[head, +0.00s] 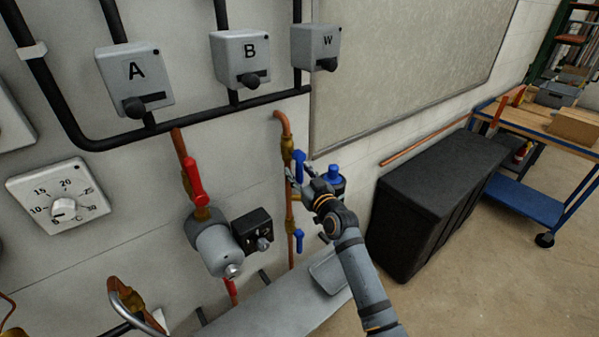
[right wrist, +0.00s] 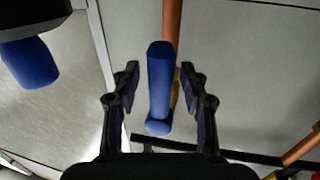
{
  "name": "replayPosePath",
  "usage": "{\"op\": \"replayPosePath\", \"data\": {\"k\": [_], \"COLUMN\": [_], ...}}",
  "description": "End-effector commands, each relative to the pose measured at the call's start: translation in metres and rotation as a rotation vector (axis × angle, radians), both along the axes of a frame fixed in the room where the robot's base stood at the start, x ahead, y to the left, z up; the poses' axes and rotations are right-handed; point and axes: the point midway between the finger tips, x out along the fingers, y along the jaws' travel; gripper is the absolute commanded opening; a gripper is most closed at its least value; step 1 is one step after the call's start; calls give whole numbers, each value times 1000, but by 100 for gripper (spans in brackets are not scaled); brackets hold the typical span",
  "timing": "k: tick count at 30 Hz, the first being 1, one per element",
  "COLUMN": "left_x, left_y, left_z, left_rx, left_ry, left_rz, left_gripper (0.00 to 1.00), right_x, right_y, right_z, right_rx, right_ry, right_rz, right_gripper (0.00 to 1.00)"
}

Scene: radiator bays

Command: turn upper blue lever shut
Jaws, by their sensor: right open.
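The upper blue lever (head: 299,162) sits on a brass valve on the copper pipe (head: 282,122) and lies roughly along the pipe. In the right wrist view the blue lever (right wrist: 160,90) stands lengthwise between my fingers, with a gap on both sides. My right gripper (head: 298,178) is open at the lever and partly covers the valve and pipe; its two fingers also show in the right wrist view (right wrist: 160,72). The lower blue lever (head: 299,241) is further down the same pipe. My left gripper does not show.
A red lever (head: 194,180) and a grey pump (head: 217,247) are to the left. Grey boxes A, B and W hang above. A black chest (head: 425,205) stands to the right.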

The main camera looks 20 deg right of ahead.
Motion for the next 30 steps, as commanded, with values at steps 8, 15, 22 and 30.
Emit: {"op": "replayPosePath", "data": {"k": [8,15,22,30], "left_x": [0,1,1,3], "left_y": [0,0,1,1], "left_z": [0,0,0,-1], "left_rx": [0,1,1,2], "left_ry": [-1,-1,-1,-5], "left_rz": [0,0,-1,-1], "left_gripper": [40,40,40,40], "right_x": [0,0,0,6], "right_y": [0,0,0,0], "right_z": [0,0,0,-1], "right_rx": [0,0,0,16], "right_ry": [0,0,0,6], "right_rz": [0,0,0,0], "right_gripper": [33,1,0,0]}}
